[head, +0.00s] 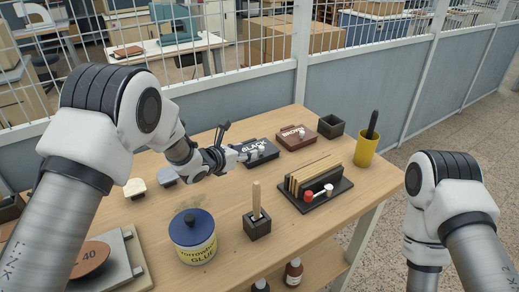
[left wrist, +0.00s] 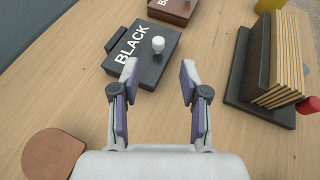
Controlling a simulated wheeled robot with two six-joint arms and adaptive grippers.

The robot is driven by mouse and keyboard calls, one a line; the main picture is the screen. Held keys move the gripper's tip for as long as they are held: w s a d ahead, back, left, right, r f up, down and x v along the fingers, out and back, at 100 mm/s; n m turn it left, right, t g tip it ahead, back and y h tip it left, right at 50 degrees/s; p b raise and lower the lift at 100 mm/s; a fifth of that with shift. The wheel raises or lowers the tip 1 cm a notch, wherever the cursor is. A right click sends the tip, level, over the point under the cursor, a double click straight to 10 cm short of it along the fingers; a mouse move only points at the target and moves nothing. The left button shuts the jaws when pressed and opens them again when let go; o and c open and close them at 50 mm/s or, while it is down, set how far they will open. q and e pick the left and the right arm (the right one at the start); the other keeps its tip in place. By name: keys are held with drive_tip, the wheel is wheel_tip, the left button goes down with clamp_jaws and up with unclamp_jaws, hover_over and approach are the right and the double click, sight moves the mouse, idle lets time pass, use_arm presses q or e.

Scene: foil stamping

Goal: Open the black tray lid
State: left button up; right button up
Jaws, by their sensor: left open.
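The black tray (head: 264,154) is a flat box marked BLACK in white, with a small pale knob (left wrist: 158,44) on its lid. Its lid lies flat and looks closed. In the left wrist view the black tray (left wrist: 151,72) is just ahead of the fingertips. My left gripper (head: 243,154) is at the near left edge of the tray in the head view. In the left wrist view its fingers (left wrist: 159,76) are apart with nothing between them, and the knob lies beyond the tips, roughly between them. My right arm shows at the right, but its gripper is out of frame.
A brown tray (head: 297,137) stands behind the black one, with a dark open box (head: 331,127) beside it. A rack of wooden boards (head: 318,190) stands to the right. A blue-lidded glue tin (head: 193,236) and a stick holder (head: 257,228) stand in front.

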sight(260, 148)
use_arm(q)
drive_tip(key=shift+f, duration=0.35)
drive_tip(key=shift+w+d, duration=0.1)
drive_tip(key=shift+w, duration=0.15)
drive_tip(key=p+x, duration=0.2)
drive_tip(key=x, duration=0.4)
drive_tip(key=shift+w, duration=0.15)
drive_tip(key=shift+w+d+f, duration=0.1)
drive_tip(key=shift+w+d, duration=0.1)
drive_tip(key=shift+w, duration=0.05)
drive_tip(key=shift+w+d+f, duration=0.1)
drive_tip(key=shift+w+f, duration=0.15)
drive_tip(key=shift+w, duration=0.1)
drive_tip(key=shift+s+r, duration=0.1)
clamp_jaws()
